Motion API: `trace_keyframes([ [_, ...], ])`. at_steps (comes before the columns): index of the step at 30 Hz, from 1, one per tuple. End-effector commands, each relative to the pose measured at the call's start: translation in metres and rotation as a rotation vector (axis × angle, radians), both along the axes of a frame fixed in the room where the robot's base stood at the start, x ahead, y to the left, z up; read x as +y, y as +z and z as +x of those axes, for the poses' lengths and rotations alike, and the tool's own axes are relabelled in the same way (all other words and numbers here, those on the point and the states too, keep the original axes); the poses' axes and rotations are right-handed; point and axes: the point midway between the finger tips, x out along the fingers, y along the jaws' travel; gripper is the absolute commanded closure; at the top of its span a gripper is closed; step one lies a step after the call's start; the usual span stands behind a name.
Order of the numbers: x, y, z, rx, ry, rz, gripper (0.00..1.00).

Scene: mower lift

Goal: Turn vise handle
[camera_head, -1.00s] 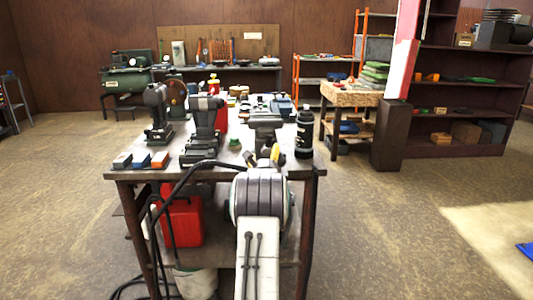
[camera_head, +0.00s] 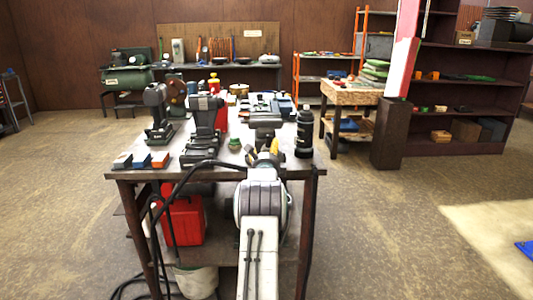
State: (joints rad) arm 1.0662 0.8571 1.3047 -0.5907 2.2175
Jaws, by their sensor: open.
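The workbench (camera_head: 300,162) stands straight ahead. A grey metal body that looks like the vise (camera_head: 265,121) sits on its top, right of the middle. I cannot make out its handle; my arm covers the area in front of it.
A black bottle (camera_head: 304,134) stands close right of the vise. A dark machine (camera_head: 205,125) and a black press-like tool (camera_head: 157,114) stand to the left, with small coloured blocks (camera_head: 141,160) at the front left. A red can (camera_head: 183,219) is on the lower shelf.

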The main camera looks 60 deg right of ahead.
Motion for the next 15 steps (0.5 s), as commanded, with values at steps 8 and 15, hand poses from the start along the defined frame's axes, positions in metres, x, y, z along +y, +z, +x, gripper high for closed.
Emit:
trace_keyframes([
  [8,0.0,-0.0001,-0.0001,0.0,0.0,0.0,0.42],
  [15,0.0002,-0.0002,-0.0001,0.0,0.0,0.0,0.64],
])
